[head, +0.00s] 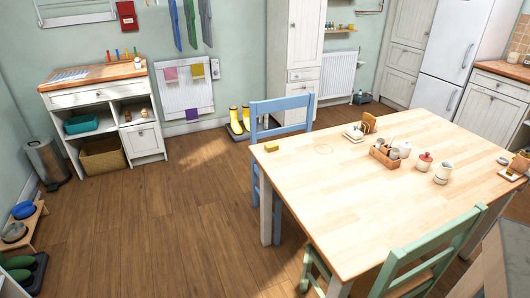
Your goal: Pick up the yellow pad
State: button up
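A second yellow pad (198,71) hangs on the white wall board (180,100), beside a pink one (170,74) and above a purple one (191,115). The picture does not settle which yellow pad is meant. My gripper is not in view.
A blue chair (283,107) stands at the table's far-left side and a green chair (430,255) at its near side. Yellow boots (240,119) stand by the wall. A white cabinet (110,110) is at left.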

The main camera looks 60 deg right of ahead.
aim_at(271, 147)
jog(key=z, duration=0.1)
jog(key=i, duration=0.95)
jog(key=u, duration=0.05)
